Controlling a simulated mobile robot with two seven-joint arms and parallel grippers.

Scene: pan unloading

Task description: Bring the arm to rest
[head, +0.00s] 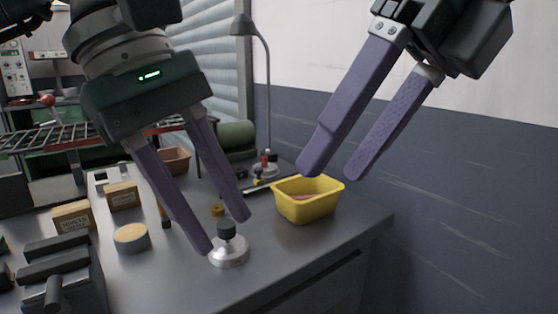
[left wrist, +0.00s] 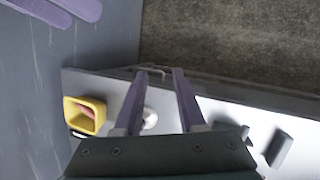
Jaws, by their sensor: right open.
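My left gripper (head: 228,234) is open, its two purple fingers pointing down over the workbench (head: 345,232). Its tips are near a round silver piece with a dark knob (head: 229,252), and nothing is seen held between them. In the left wrist view the fingers (left wrist: 167,72) stand apart, with the pale round piece (left wrist: 149,119) showing between them. My right gripper (head: 334,173) is open and empty, in the air above and to the right of the yellow bin (head: 309,212). The right gripper's fingers also show at the top left of the left wrist view.
The yellow bin holds something reddish. Small boxes (head: 73,217), a round tan-topped tin (head: 131,238) and a dark vise-like block (head: 62,275) stand at the left. A lamp (head: 266,100) rises behind the bin. The bench's right front corner is bare.

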